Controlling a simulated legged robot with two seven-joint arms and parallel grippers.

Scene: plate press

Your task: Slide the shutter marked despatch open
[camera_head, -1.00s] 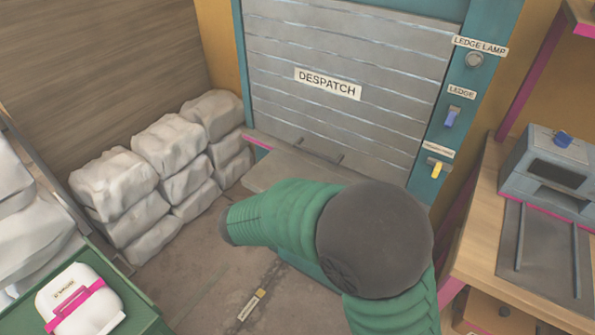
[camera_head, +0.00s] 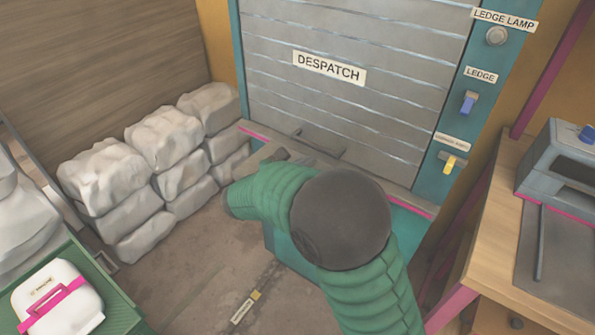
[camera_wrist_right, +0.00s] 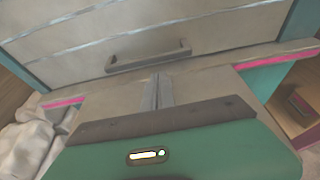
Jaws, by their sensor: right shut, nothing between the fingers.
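The grey slatted shutter (camera_head: 350,95) marked by the DESPATCH sign (camera_head: 329,67) is down in its teal frame in the head view. Its bar handle (camera_head: 325,147) is near the bottom edge; it also shows in the right wrist view (camera_wrist_right: 148,60). My right gripper (camera_head: 278,156) is over the ledge below the shutter, mostly hidden behind my green-sleeved arm. In the wrist view its fingers (camera_wrist_right: 150,92) are together and empty, just short of the handle, with a small gap apparent. My left gripper is out of view.
The ledge (camera_wrist_right: 215,88) has pink edging and sits under the shutter. A blue switch (camera_head: 468,103) and yellow switch (camera_head: 449,164) are on the right post. White sacks (camera_head: 165,140) are stacked at left; a wooden bench (camera_head: 490,240) stands at right.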

